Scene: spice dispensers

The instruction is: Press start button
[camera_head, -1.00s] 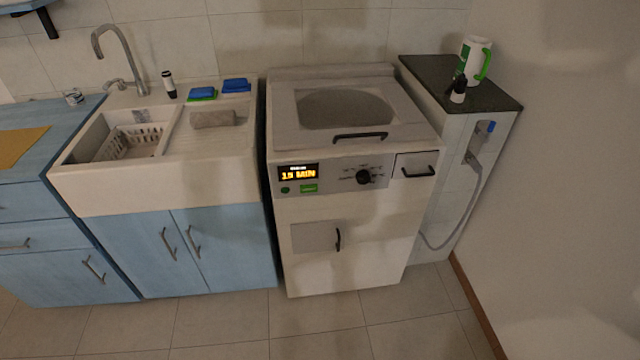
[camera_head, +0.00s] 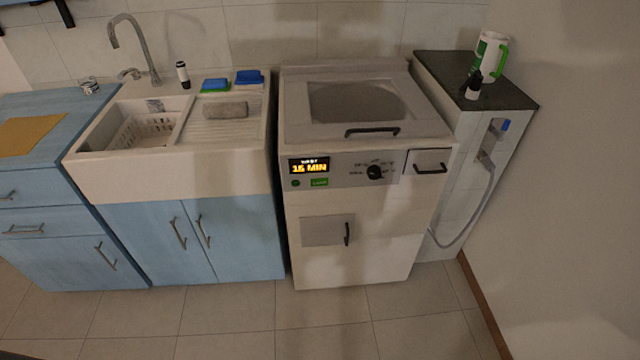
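A white top-loading washing machine (camera_head: 355,260) stands between the sink cabinet and a narrow side counter. Its lid with a grey window is shut. On the left of its front panel a display (camera_head: 308,166) shows orange digits that read about "15 MIN". Below the display are a small round dark green button (camera_head: 296,183) and a green rectangular button (camera_head: 320,182); the lettering on it is too small to read. A black dial (camera_head: 375,172) sits to the right of the display. Neither of my grippers shows in the head view.
A white sink (camera_head: 170,176) with a basket, a sponge and blue cloths is left of the machine, above blue cabinets (camera_head: 240,238). A dark-topped counter (camera_head: 512,97) holds a white and green jug (camera_head: 488,54). Tiled floor (camera_head: 320,345) in front is clear.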

